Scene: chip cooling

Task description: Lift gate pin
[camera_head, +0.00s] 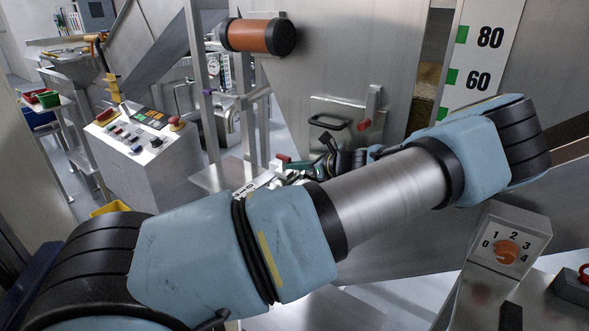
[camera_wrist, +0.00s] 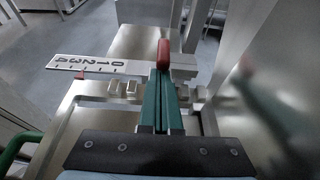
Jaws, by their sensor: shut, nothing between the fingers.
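A red-capped piece (camera_wrist: 163,54), which looks like the gate pin, stands at the slide gate in the wrist view. In the head view a red bit (camera_head: 283,158) shows by my fingertips. My gripper (camera_wrist: 162,76) has green fingers lying side by side, shut with nothing held. Their tips are right at the near side of the red piece. I cannot tell whether they touch it. In the head view my gripper (camera_head: 296,166) is small and partly hidden behind my arm. The lower part of the pin is hidden.
A white scale strip (camera_wrist: 90,65) with a red pointer lies left of the pin. A metal wall (camera_wrist: 265,70) is close on the right. In the head view there are a hopper with a black handle (camera_head: 330,123), a control box (camera_head: 145,140) and an orange dial (camera_head: 506,252).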

